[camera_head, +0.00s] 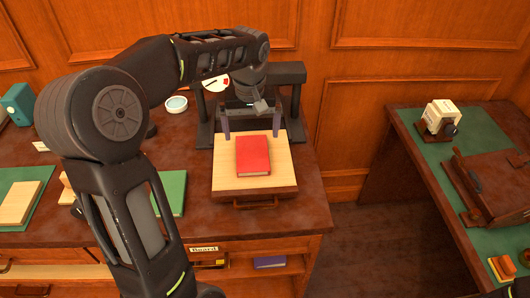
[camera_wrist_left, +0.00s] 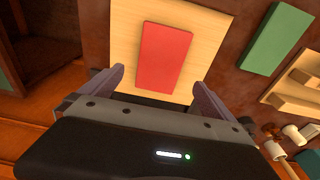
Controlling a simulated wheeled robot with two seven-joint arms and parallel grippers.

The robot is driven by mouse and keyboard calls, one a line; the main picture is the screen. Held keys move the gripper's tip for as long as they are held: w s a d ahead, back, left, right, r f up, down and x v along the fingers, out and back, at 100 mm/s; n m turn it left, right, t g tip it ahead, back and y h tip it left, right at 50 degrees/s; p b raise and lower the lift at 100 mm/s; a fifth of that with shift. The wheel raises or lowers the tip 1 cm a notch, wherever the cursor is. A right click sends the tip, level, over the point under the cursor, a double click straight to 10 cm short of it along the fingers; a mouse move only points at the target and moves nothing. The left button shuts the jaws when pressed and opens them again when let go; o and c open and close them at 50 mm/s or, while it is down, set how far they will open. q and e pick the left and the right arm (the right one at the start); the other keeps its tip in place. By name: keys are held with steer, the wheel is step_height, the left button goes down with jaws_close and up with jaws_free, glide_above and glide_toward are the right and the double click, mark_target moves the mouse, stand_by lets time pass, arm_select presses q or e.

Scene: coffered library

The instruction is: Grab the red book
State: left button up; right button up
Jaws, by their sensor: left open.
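The red book (camera_head: 253,155) lies flat on a light wooden board (camera_head: 225,178) on the brown desk, in the middle of the head view. It also shows in the left wrist view (camera_wrist_left: 165,57), beyond the fingertips. My left gripper (camera_head: 251,123) is open at the far edge of the board, its two fingers pointing down and spread wider than the book. The fingers do not touch the book. In the left wrist view the left gripper's fingers (camera_wrist_left: 160,84) frame the book's near end with nothing between them. My right gripper is not in view.
A green book (camera_head: 171,193) lies left of the board, partly behind my left arm. Open shelving (camera_head: 215,272) shows under the desk.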

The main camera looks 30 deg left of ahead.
mark_target(252, 152)
arm_select(q)
steer(key=shift+s, duration=0.1)
steer(key=shift+f, duration=0.1)
steer(key=shift+w+f, duration=0.2)
steer(key=shift+f, duration=1)
steer(key=shift+a, duration=0.1)
steer(key=shift+w+f+p, duration=0.15)
steer(key=shift+f+p, duration=0.55)
steer(key=shift+f, duration=1.95)
steer(key=shift+c, duration=0.2)
steer(key=c, duration=1.4)
